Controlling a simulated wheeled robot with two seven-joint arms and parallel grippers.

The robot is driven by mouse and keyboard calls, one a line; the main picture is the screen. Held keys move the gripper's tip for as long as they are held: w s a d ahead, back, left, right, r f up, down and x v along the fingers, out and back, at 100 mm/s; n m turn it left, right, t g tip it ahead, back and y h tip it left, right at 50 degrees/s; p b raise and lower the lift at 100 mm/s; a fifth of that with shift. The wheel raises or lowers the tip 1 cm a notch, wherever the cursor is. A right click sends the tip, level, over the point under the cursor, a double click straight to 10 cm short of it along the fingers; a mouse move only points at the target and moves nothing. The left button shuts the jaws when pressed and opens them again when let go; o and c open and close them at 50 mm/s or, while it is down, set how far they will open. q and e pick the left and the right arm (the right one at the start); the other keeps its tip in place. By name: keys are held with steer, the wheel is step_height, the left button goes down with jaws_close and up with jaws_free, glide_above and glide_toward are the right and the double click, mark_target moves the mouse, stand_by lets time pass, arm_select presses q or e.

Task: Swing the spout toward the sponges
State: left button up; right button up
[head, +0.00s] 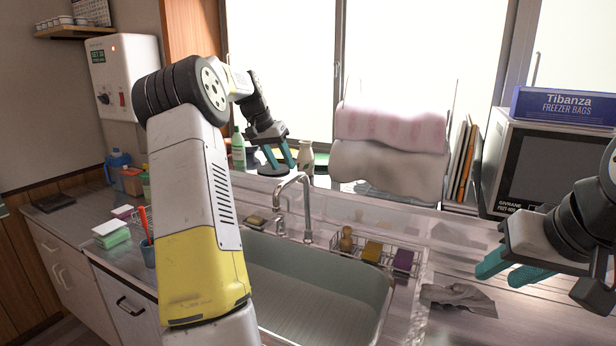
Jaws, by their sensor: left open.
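The chrome faucet spout (291,181) rises behind the sink, arches over and points left and forward above the basin. My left gripper (279,160) is open and empty. Its teal fingers point down, just above and behind the top of the spout in the picture, apart from it as far as I can see. A yellow sponge (372,252) and a purple sponge (403,262) stand in a wire rack on the sink's right side. My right gripper (500,272) hangs at the far right over the counter, empty, its fingers apart.
The sink basin (300,290) is empty. A brown brush (346,240) stands in the rack. Another sponge (255,220) lies behind the sink's left side. A grey cloth (458,296) lies right of the sink. Towels (390,130) hang behind. My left arm hides part of the left counter.

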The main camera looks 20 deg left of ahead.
arm_select(q)
steer(key=x, duration=0.5)
steer(key=shift+w+d+f, duration=0.1)
steer(key=shift+f, duration=0.25)
jaws_close()
stand_by(1.1)
